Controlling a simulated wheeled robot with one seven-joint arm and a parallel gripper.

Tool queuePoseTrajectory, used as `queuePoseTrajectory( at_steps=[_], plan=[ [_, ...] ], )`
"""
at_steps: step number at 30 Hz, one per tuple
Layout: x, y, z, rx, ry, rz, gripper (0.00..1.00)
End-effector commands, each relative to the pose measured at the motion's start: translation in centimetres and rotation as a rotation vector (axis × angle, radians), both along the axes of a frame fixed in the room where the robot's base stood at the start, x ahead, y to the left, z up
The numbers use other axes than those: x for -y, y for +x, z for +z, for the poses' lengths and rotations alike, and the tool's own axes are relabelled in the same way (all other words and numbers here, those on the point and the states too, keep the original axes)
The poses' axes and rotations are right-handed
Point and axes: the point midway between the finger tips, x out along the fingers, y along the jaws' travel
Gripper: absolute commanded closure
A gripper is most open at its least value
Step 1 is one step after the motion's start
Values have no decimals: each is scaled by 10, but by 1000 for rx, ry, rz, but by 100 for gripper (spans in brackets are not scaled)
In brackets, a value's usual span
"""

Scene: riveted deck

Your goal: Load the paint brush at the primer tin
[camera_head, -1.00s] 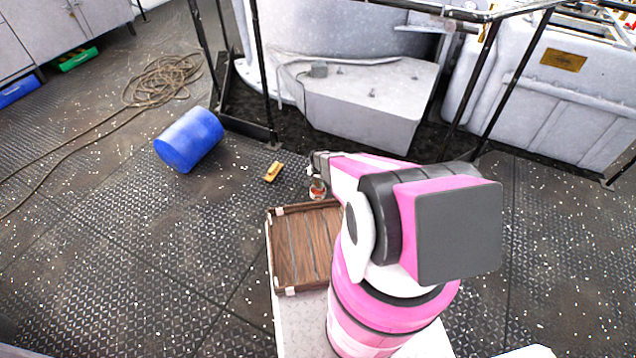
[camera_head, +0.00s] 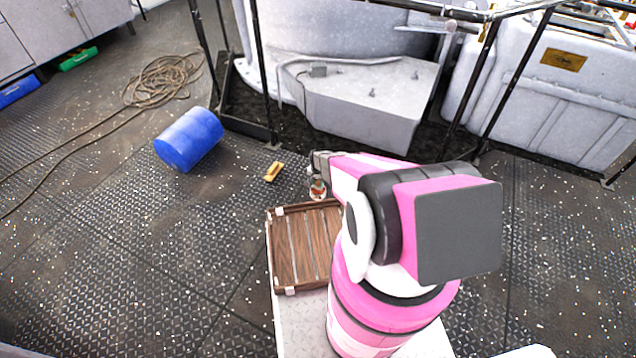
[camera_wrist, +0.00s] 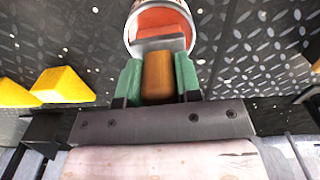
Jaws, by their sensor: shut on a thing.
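My gripper (camera_wrist: 158,82) has green fingertips closed on both sides of the brown wooden handle of the paint brush (camera_wrist: 158,72). The brush's grey ferrule lies across the mouth of the primer tin (camera_wrist: 131,36) in the wrist view. The tin is whitish outside and orange-red inside. The bristles cannot be told apart from the orange, so how deep they reach is unclear. In the head view my gripper (camera_head: 318,178) is right above the tin (camera_head: 318,195), just beyond the wooden tray, and the brush is too small to make out.
The slatted wooden tray (camera_head: 270,250) stands in front of my arm. A yellow object (camera_head: 273,172) lies on the deck left of the tin. A blue drum (camera_head: 190,140) lies farther left, near coiled rope (camera_head: 165,80). Black railing posts (camera_head: 265,75) stand behind.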

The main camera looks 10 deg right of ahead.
Motion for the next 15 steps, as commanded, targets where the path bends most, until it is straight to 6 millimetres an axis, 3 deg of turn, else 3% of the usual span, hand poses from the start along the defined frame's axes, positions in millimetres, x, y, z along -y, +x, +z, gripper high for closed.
queuePoseTrajectory(
  at_steps=[15],
  plan=[
    [0, -1, 36, 1, -1, 0, 92]
  ],
)
